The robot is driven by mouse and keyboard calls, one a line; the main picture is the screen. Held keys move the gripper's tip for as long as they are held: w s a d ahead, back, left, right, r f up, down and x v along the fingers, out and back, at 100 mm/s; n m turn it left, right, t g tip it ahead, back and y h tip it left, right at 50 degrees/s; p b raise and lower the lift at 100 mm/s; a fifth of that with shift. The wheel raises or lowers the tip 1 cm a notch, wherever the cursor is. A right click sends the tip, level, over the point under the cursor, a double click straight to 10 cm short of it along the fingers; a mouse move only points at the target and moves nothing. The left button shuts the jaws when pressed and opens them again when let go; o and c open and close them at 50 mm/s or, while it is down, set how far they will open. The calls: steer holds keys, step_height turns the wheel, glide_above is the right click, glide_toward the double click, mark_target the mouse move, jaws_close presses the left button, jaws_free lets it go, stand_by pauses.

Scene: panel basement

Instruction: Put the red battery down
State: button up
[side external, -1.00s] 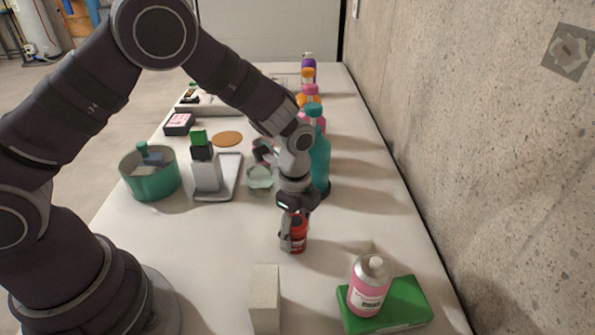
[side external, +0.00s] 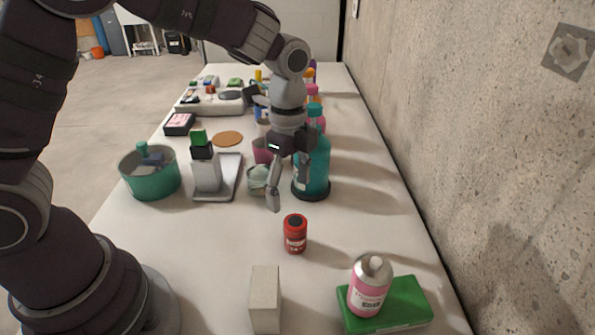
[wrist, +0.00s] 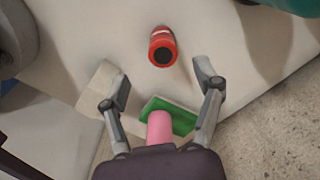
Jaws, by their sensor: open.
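The red battery (side external: 295,234) is a short red cylinder with a dark top. It stands upright on the white table (side external: 225,255), with nothing touching it. In the wrist view the red battery (wrist: 162,47) shows beyond the fingertips, near the top middle. My gripper (side external: 284,200) is open and empty, above and slightly behind the battery in the side view. In the wrist view the two fingers of my gripper (wrist: 163,75) are spread wide apart with nothing between them.
A pale block (side external: 265,298) stands in front of the battery. A pink bottle (side external: 369,286) stands on a green box (side external: 405,303) at front right. A teal bottle (side external: 318,165) is close behind my gripper. A green pot (side external: 151,178) stands at left. The concrete wall borders the right.

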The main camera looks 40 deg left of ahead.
steer(key=shift+r, duration=0.5)
steer(key=s+a+r+n+t, duration=0.5)
steer(key=s+r+n, duration=0.4)
steer(key=n, duration=0.6)
steer(key=shift+s+a+r, duration=0.15)
steer(key=shift+s+a, duration=0.2)
steer(key=shift+s, duration=0.5)
steer(key=shift+o, duration=0.4)
steer(key=shift+s+a+n+t, duration=0.1)
steer(key=shift+s+n+t, duration=0.2)
steer(key=shift+n, duration=0.3)
